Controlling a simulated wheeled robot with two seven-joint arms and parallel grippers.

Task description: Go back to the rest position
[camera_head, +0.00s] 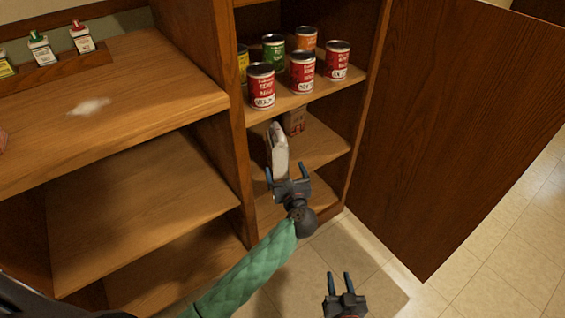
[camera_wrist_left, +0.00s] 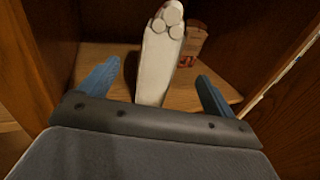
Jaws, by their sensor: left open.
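My left gripper (camera_head: 286,172), at the end of the green-sleeved arm, is open in front of the cabinet's middle shelf (camera_head: 318,150). A white upright object (camera_head: 278,146) stands on that shelf just beyond it. In the left wrist view the white object (camera_wrist_left: 157,65) shows between the two spread blue fingers (camera_wrist_left: 158,78), with a gap on each side. It has rounded knobs on its top; I cannot tell exactly what it is. My right gripper (camera_head: 340,277) is low at the bottom of the head view, over the floor, with fingers apart and nothing between them.
Several cans (camera_head: 302,72) stand on the shelf above. A small brown box (camera_head: 294,120) is behind the white object. The open cabinet door (camera_head: 440,120) stands to the right. Wooden shelves (camera_head: 140,200) are at left, with small bottles (camera_head: 82,38) in a rack. Floor (camera_head: 510,240) is clear.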

